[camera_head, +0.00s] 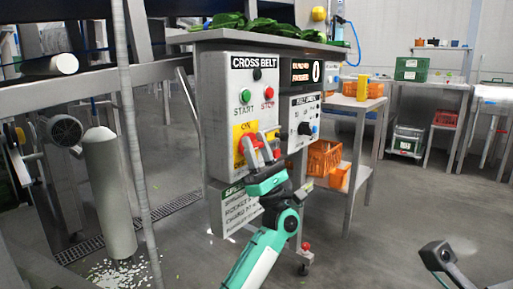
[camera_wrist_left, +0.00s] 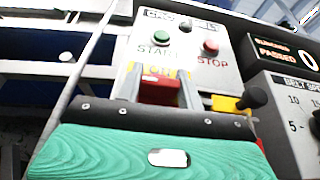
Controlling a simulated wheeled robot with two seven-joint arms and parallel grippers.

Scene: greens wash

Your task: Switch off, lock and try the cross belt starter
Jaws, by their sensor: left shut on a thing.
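The cross belt starter (camera_head: 217,110) is a grey box labelled CROSS BELT with a green START button (camera_head: 246,96) and a red STOP button (camera_head: 269,93). Both buttons also show in the left wrist view. Below them is a yellow switch plate (camera_head: 238,130) marked ON, with a red handle (camera_wrist_left: 160,92). My left gripper (camera_head: 261,147) is shut on the red handle, its fingers on either side. The fingers partly hide the handle, so its exact setting is unclear. A dark part of my right arm, perhaps its gripper (camera_head: 438,256), shows at the lower right; its jaws are unclear.
A belt speed panel (camera_head: 304,118) with a dial is right of the starter, below a lit display (camera_head: 301,72). A green-lettered sign (camera_head: 238,207) hangs below. A pale post (camera_head: 108,195) stands at left. Orange crates (camera_head: 322,158) sit on a side table.

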